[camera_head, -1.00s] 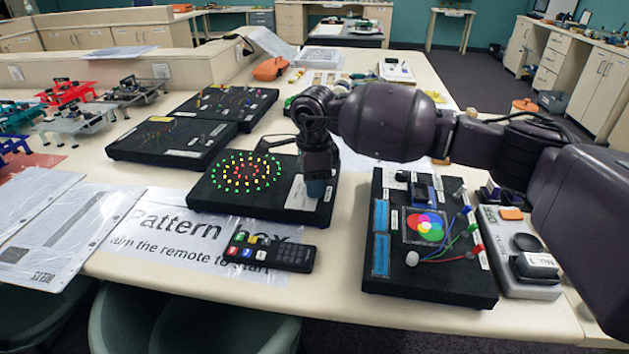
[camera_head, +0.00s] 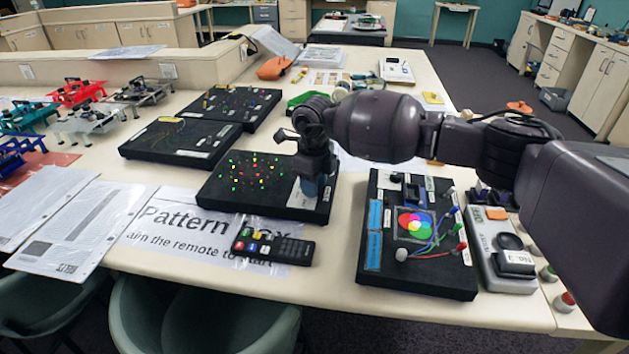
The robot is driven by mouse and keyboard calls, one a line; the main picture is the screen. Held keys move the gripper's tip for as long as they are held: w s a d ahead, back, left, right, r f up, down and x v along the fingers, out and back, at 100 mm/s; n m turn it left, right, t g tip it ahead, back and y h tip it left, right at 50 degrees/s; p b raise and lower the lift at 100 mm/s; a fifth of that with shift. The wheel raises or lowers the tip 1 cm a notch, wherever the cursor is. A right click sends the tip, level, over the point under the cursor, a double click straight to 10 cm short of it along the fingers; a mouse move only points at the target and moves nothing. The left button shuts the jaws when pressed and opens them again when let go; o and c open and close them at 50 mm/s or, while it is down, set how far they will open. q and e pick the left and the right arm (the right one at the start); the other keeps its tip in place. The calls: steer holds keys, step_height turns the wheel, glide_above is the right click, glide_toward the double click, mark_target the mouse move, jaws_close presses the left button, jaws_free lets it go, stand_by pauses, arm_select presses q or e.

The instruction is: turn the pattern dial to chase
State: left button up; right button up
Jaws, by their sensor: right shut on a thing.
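The pattern box (camera_head: 222,192) is a black box on the table with rings of small LEDs on its top. Only a scatter of red, yellow and green LEDs shows lit. A pale label plate (camera_head: 297,198) is at its right end. My right gripper (camera_head: 309,188) points down over this plate and is shut on the pattern dial, which the fingers hide. The dial's setting and the label words cannot be read. The black remote (camera_head: 273,246) lies on the Pattern Box sheet (camera_head: 190,228) in front. My left gripper is not in view.
A black colour-mixing box (camera_head: 420,278) with wires stands to the right, beside a grey unit with a black switch (camera_head: 512,262). Other black LED boxes (camera_head: 178,142) stand behind. Papers (camera_head: 75,230) and small drone-like models (camera_head: 88,122) lie at left.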

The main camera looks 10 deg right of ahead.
stand_by(0.5)
steer(key=o, duration=0.9)
steer(key=shift+o, duration=0.2)
step_height(320, 180, up, 11)
steer(key=shift+p, duration=0.35)
steer(key=shift+f, duration=0.1)
